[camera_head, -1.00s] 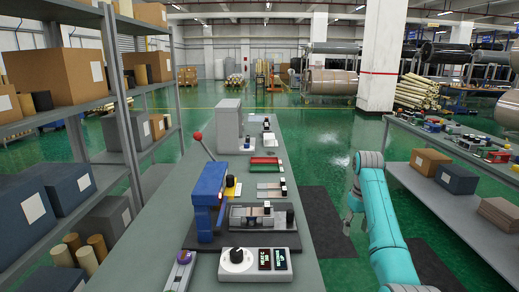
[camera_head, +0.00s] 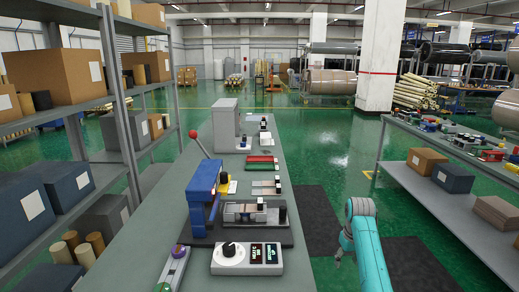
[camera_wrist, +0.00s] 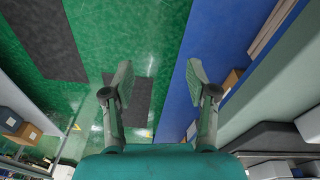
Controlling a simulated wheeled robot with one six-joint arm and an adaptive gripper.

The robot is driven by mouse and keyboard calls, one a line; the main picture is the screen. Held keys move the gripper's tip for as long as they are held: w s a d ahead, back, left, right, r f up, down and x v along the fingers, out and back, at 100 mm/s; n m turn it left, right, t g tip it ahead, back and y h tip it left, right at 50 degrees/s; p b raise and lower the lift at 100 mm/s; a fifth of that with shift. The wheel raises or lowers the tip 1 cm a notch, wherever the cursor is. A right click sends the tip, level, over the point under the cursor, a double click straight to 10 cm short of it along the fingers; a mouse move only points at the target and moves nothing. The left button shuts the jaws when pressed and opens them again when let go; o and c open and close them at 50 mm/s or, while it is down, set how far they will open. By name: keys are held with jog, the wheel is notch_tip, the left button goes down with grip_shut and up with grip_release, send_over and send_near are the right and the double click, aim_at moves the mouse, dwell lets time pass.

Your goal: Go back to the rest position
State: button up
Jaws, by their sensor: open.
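My gripper (camera_wrist: 161,92) is open and empty in the wrist view. Its two fingers stand wide apart, with green floor and a blue strip behind them. In the head view my teal arm stands at the lower right, over the aisle between the workbench and the right-hand shelf.
The workbench bears a blue press (camera_head: 203,190) with a red-knobbed lever, a control box with a dial (camera_head: 247,258), and red and green trays (camera_head: 262,164). Shelves with boxes (camera_head: 48,77) stand left. A right shelf holds cartons (camera_head: 426,160). Dark mats (camera_head: 318,215) lie on the aisle floor.

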jog(key=s+a+f+t, duration=0.2)
jog(key=s+f, duration=0.4)
jog(key=f, duration=0.5)
jog(key=s+a+f+t, duration=0.15)
jog(key=s+f, duration=0.35)
jog(key=f, duration=0.5)
jog(key=s+a+f+m+t, duration=0.15)
jog(key=s+f, duration=0.25)
jog(key=s, duration=0.6)
jog(key=s+a+f+n+t, duration=0.1)
jog(key=s+a+f+t, duration=0.2)
jog(key=s, duration=0.8)
jog(key=s+a+r+m+t, duration=0.1)
jog(key=s+r, duration=0.3)
jog(key=s, duration=0.6)
jog(key=s+a+r+t, duration=0.1)
jog(key=s+r, duration=0.3)
jog(key=s, duration=0.7)
jog(key=s+r+t, duration=0.1)
jog(key=s+r, duration=0.5)
jog(key=r, duration=0.4)
jog(key=s+a+r+t, duration=0.1)
jog(key=s+r+t, duration=0.1)
jog(key=s+r, duration=0.4)
notch_tip(320, 180, up, 5)
jog(key=shift+s+a+r, duration=0.1)
jog(key=shift+s+a, duration=0.05)
jog(key=shift+s, duration=0.2)
